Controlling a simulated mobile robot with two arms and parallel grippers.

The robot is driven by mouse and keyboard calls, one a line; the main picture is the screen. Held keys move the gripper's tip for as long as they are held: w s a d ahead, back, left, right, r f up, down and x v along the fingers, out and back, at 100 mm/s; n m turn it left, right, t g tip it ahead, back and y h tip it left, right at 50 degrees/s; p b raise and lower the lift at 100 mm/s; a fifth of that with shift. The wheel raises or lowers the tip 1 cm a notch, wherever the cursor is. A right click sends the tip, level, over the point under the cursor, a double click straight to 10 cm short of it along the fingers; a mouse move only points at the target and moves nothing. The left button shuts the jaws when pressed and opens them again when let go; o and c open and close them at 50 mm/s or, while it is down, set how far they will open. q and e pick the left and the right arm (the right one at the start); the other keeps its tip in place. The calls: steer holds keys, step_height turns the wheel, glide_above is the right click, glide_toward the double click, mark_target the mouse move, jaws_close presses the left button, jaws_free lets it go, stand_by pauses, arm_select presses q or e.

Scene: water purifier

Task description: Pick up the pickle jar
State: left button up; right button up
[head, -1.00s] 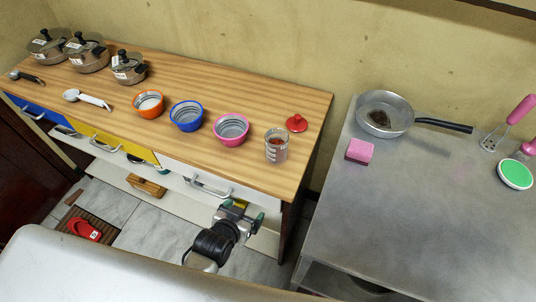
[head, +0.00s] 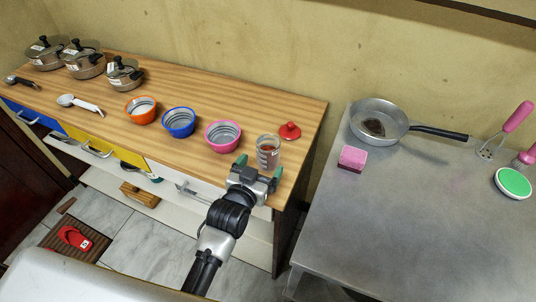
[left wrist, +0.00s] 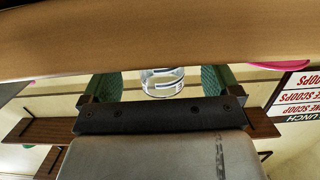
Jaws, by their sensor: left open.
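A clear glass jar (head: 268,152) with dark markings and something reddish inside stands upright near the right front edge of the wooden counter. Its red lid (head: 290,131) lies apart, just behind it to the right. My left gripper (head: 258,168) is open, with its green fingertips at the counter edge right in front of the jar. My right gripper is in neither view.
A pink bowl (head: 223,136), blue bowl (head: 179,122) and orange bowl (head: 141,110) stand left of the jar. Several pots stand at the far left. A metal table (head: 420,220) to the right holds a pan (head: 379,121) and pink sponge (head: 352,158).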

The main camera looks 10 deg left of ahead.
mark_target(263, 162)
arm_select(q)
steer(key=x, duration=0.3)
steer(key=shift+w+d+f, duration=0.1)
steer(key=shift+w+f, duration=0.1)
steer(key=shift+w, duration=0.15)
steer(key=shift+s, duration=0.1)
steer(key=c, duration=1)
steer(key=shift+c, duration=0.5)
steer(key=shift+r, duration=0.15)
